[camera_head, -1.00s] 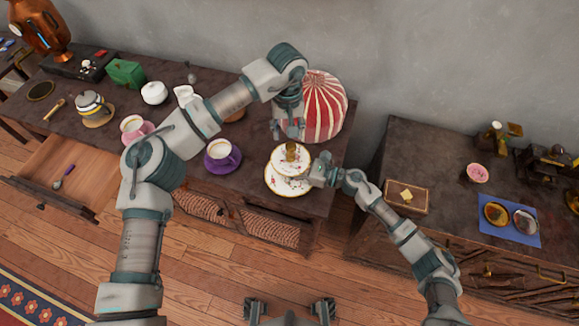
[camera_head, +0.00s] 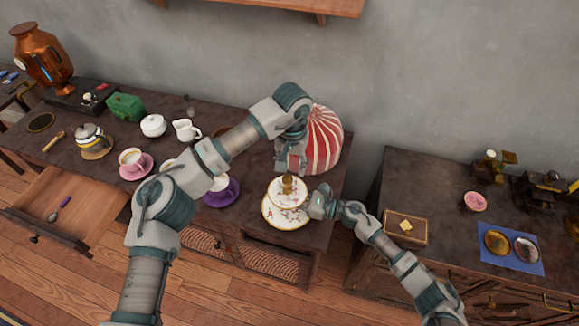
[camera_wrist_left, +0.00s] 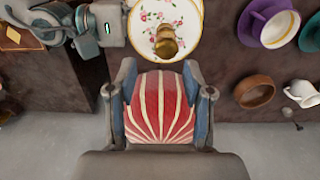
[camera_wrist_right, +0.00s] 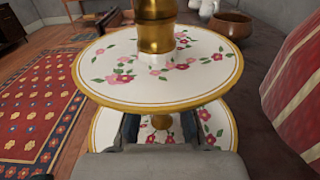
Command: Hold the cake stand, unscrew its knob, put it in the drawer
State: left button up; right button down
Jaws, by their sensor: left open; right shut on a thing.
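The two-tier cake stand (camera_head: 271,214) is white with flowers and gold rims, upright near the front right of the dark cabinet. Its gold knob (camera_head: 288,184) sits on top; it also shows in the left wrist view (camera_wrist_left: 167,42). My left gripper (camera_head: 289,170) is open and empty just behind the knob, close to the striped dome; in its wrist view the knob lies beyond the fingertips. My right gripper (camera_wrist_right: 160,124) is shut on the stand's stem below the upper plate (camera_wrist_right: 160,80), which partly hides the fingers. The drawer (camera_head: 95,195) is open at the left.
A red-and-white striped dome (camera_head: 325,140) stands behind the stand. A purple cup and saucer (camera_head: 221,194) are left of it. The drawer holds a purple-handled spoon (camera_head: 60,208), with free room around it. A second cabinet with a box (camera_head: 405,227) stands at right.

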pick_arm(q)
jog(key=f, duration=0.6)
jog(key=shift+d+f, duration=0.2)
jog(key=shift+d, duration=0.2)
pick_arm(e)
jog(key=shift+d, duration=0.4)
pick_arm(q)
jog(key=shift+a+f, duration=0.15)
jog(key=shift+f, duration=0.4)
pick_arm(e)
jog(key=shift+a, duration=0.15)
pick_arm(q)
jog(key=c, duration=0.8)
jog(key=shift+s, duration=0.1)
grip_shut()
pick_arm(e)
jog(key=shift+s+a, duration=0.1)
